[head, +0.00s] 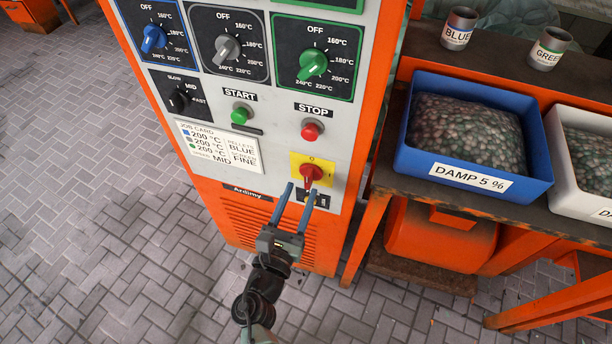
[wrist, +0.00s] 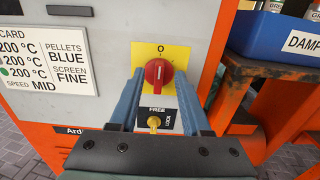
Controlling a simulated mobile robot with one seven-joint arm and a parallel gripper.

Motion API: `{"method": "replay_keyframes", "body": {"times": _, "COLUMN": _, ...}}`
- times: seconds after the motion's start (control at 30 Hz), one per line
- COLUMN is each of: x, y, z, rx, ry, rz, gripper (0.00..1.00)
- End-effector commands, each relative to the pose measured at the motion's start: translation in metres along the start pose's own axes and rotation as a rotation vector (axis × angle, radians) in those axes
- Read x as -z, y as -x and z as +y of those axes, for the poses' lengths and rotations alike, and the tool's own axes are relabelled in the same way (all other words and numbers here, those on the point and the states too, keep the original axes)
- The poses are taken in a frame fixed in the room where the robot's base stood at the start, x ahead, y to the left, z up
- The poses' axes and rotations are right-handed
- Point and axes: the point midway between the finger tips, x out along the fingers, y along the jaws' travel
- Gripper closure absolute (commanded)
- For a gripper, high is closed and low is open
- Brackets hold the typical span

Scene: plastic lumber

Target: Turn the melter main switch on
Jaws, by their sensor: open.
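The main switch is a red rotary knob (head: 311,174) on a yellow plate, low on the grey front panel of the orange cabinet. In the wrist view the red knob (wrist: 158,73) has its grip about upright, toward the O mark. Below it is a black FREE/LOCK plate with a small brass piece (wrist: 154,122); which mark it points to is unclear. My gripper (head: 301,189) is open and empty, its blue fingers pointing at the panel just below the knob. In the wrist view the fingers (wrist: 159,85) stand either side of the lock plate; contact cannot be told.
Above the switch are a red STOP button (head: 311,130), a green START button (head: 240,115) and several dials. A job card (head: 219,147) is to the left. On the right, a bench holds a blue bin (head: 478,178) of pellets and a white bin (head: 586,195).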

Motion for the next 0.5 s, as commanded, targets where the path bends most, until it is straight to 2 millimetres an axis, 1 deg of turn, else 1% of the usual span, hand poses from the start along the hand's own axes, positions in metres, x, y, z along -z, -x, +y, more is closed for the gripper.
{"method": "replay_keyframes", "body": {"times": 0.03, "x": 0.0, "y": -0.011, "z": 0.0, "rx": 0.001, "ry": 0.0, "rz": -0.002, "gripper": 0.53}}
{"method": "replay_keyframes", "body": {"times": 0.2, "x": 0.0, "y": -0.035, "z": 0.0, "rx": 0.001, "ry": 0.0, "rz": -0.001, "gripper": 0.53}}
{"method": "replay_keyframes", "body": {"times": 0.33, "x": 0.0, "y": -0.045, "z": 0.0, "rx": 0.0, "ry": -0.001, "rz": 0.0, "gripper": 0.53}}
{"method": "replay_keyframes", "body": {"times": 0.5, "x": 0.0, "y": -0.048, "z": 0.0, "rx": -0.001, "ry": -0.001, "rz": 0.001, "gripper": 0.53}}
